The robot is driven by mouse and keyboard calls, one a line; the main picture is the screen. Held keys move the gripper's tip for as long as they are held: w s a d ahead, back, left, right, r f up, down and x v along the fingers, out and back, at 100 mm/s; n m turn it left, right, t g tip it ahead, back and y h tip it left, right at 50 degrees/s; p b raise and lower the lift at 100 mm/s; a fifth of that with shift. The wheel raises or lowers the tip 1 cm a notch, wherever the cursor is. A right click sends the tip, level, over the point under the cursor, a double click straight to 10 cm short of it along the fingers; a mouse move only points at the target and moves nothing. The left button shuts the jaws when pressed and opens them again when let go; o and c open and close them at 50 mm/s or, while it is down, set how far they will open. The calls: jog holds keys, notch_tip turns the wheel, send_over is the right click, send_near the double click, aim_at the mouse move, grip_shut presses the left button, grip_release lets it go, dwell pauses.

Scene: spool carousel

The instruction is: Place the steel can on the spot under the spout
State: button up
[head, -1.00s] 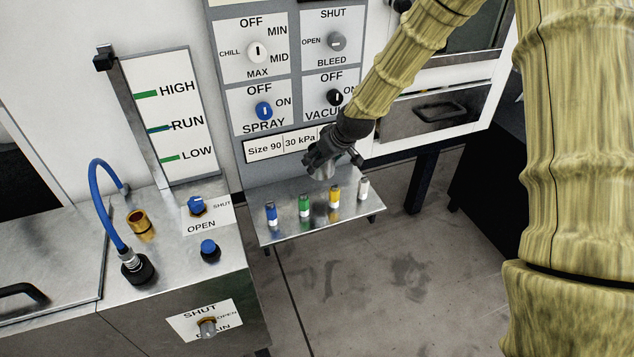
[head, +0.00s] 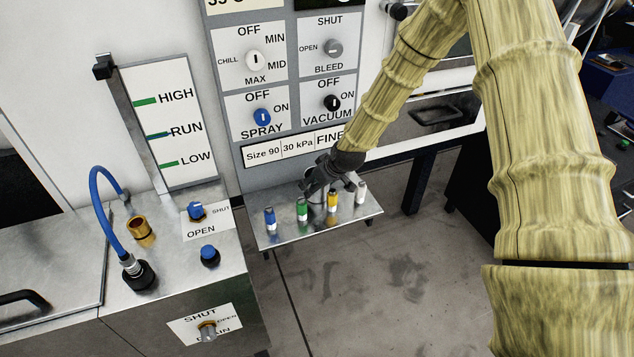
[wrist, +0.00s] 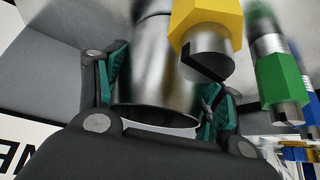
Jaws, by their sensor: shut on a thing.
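My gripper (head: 325,180) is low over the small steel shelf (head: 275,235), behind the row of coloured fittings. It is shut on the steel can, a plain shiny cylinder (wrist: 152,75) between the teal finger pads in the wrist view. In the head view the can is mostly hidden by the gripper. I cannot tell whether the can's base touches the shelf. I cannot clearly make out the spout or the spot under it.
Blue (head: 270,218), green (head: 302,209), yellow (head: 332,201) and white (head: 361,192) fittings stand along the shelf's front, close to the can. Left is a steel cabinet with a blue hose (head: 98,200) and a brass fitting (head: 140,225). A knob panel (head: 295,115) rises behind.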

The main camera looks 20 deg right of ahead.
jog(key=o, duration=1.1)
jog(key=shift+f, duration=0.1)
jog(key=shift+c, duration=0.2)
jog(key=shift+s+r, duration=0.1)
jog(key=shift+r, duration=0.15)
